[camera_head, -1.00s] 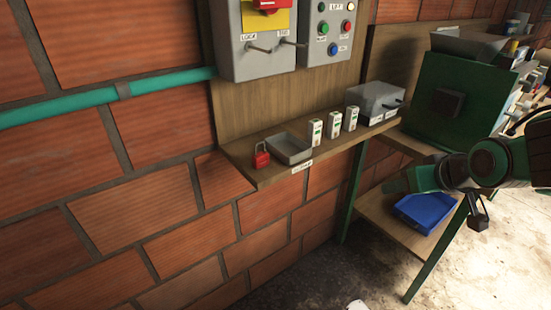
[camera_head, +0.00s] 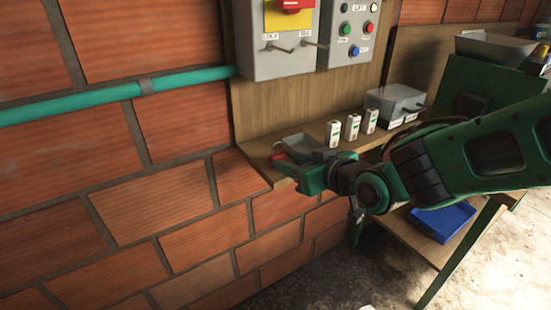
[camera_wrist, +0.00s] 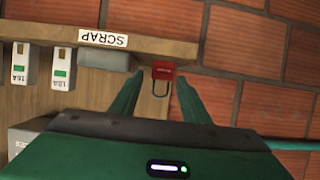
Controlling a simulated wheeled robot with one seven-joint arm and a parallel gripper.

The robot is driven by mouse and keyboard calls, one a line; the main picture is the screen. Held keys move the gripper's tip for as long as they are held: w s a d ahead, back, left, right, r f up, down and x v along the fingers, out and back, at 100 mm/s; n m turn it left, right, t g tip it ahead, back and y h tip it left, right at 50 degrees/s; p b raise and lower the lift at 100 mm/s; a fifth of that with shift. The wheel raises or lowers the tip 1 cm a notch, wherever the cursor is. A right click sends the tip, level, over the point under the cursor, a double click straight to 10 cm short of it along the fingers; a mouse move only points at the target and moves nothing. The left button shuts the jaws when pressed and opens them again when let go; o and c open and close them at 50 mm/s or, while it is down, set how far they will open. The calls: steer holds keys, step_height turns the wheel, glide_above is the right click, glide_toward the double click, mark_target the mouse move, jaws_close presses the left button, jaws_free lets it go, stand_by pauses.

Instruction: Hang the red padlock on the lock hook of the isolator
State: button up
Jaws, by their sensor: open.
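The red padlock (camera_head: 278,160) sits on the wooden shelf, partly hidden behind my gripper (camera_head: 290,172) in the head view. In the wrist view the padlock (camera_wrist: 163,70) lies ahead, between the lines of the two fingers, its shackle towards my gripper (camera_wrist: 158,97). My gripper is open and empty; contact with the padlock cannot be told. The grey isolator box (camera_head: 255,55) with a yellow plate and red handle (camera_head: 290,5) is on the wall board above. Its left peg, the lock hook (camera_head: 279,47), is bare. A second bare peg (camera_head: 315,43) sits to its right.
A grey tray (camera_wrist: 108,58) labelled SCRAP is beside the padlock. Several white modules (camera_head: 352,127) and a grey box (camera_head: 394,103) stand farther right on the shelf (camera_head: 258,168). A button panel (camera_head: 348,35) adjoins the isolator. A teal pipe (camera_head: 110,96) runs along the brick wall.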

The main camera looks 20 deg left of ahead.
mark_target(281, 157)
steer(key=shift+r+x, duration=0.2)
steer(key=shift+x, duration=2.9)
steer(key=shift+a, duration=0.15)
steer(key=c, duration=0.9)
steer(key=shift+r, duration=0.1)
